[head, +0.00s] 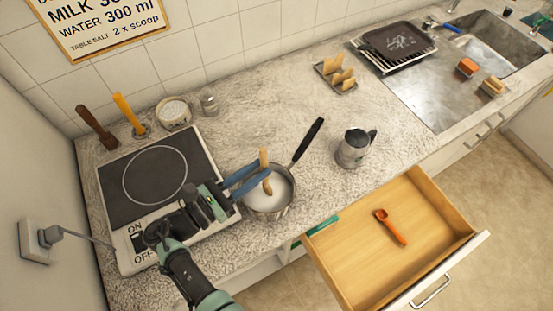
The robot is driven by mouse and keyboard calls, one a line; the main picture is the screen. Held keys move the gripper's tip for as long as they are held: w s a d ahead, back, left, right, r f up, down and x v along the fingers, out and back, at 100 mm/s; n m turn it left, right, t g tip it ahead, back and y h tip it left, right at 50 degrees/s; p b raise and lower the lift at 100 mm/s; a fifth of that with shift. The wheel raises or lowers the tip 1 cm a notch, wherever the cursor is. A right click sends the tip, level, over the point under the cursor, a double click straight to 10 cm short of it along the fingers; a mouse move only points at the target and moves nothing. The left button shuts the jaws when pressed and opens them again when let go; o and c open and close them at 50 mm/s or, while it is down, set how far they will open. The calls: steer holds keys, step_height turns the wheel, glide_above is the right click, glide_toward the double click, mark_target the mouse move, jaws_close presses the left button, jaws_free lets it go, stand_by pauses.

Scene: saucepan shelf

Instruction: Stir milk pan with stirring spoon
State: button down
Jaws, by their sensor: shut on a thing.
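My gripper (264,173) reaches in from the lower left, with its blue fingers shut on a wooden stirring spoon (263,156). The spoon stands nearly upright, its upper end above the fingers and its lower end down in the milk pan (272,214). The pan is a small metal saucepan on the counter, to the right of the hot plate. It holds white liquid (280,184). Its black handle (309,139) points away to the upper right. The spoon's tip is hidden, so I cannot tell whether it touches the pan's bottom.
The hot plate (156,173) is bare on top. A metal jug (355,147) stands right of the pan. An open drawer (440,226) with an orange scoop (391,227) juts out at the lower right. A bowl (174,112), a shaker (209,103) and two upright utensils stand behind the hot plate.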

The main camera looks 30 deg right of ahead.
mark_target(259, 153)
steer(key=shift+r+p, duration=3.05)
steer(key=shift+r, duration=0.25)
step_height(259, 153, up, 3)
steer(key=p, duration=0.3)
